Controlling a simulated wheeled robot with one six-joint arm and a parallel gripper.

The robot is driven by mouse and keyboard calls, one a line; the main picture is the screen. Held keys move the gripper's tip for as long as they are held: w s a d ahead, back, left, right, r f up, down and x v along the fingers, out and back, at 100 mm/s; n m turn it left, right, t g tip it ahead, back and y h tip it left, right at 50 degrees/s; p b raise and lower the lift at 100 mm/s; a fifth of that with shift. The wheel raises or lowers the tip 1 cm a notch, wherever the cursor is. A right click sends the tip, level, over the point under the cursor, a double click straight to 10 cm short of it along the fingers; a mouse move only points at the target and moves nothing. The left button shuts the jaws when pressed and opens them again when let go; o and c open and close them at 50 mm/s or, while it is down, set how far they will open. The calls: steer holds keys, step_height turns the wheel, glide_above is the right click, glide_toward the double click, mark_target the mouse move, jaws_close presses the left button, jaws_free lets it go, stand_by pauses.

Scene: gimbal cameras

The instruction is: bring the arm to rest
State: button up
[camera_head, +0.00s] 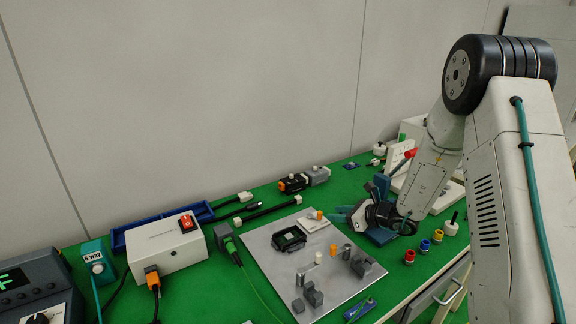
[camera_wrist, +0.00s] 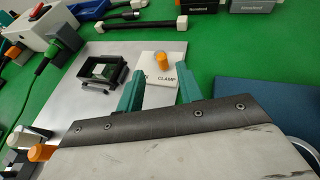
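My gripper (camera_head: 343,214) is above the right part of the grey metal plate (camera_head: 262,243), its teal fingers pointing left. In the wrist view my gripper (camera_wrist: 160,84) has its two teal fingers apart with nothing held between them. Beyond the fingertips is a white clamp block (camera_wrist: 156,66) with an orange knob (camera_wrist: 160,56). The clamp block also shows in the head view (camera_head: 309,223), close to the fingertips. My arm reaches down from the right. Whether the fingers touch anything below is hidden.
A black square frame (camera_head: 289,239) and several grey blocks (camera_head: 313,294) stand on the plate. A white switch box (camera_head: 165,246) is left. Red, blue and yellow rings (camera_head: 424,246) lie right of the plate. A black and orange device (camera_head: 293,183) is at the back.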

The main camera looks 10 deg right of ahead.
steer(key=s+a+r+n+g+y, duration=0.1)
steer(key=s+a+r+n+g, duration=0.4)
steer(key=s+r+n, duration=0.4)
steer(key=s+a+r+n+g, duration=0.3)
steer(key=s+a+r+n, duration=0.3)
steer(key=s+r, duration=0.4)
steer(key=s+d+r+n+h, duration=0.1)
steer(key=s+d+n+h, duration=0.2)
steer(key=s, duration=0.4)
steer(key=s+d+r+n+h, duration=0.2)
steer(key=s+n, duration=0.3)
steer(key=s, duration=0.3)
steer(key=s+d+r+n+h, duration=0.2)
steer(key=s+d+n+h, duration=0.2)
steer(key=s, duration=0.4)
steer(key=shift+g+h, duration=0.3)
steer(key=shift+h, duration=0.2)
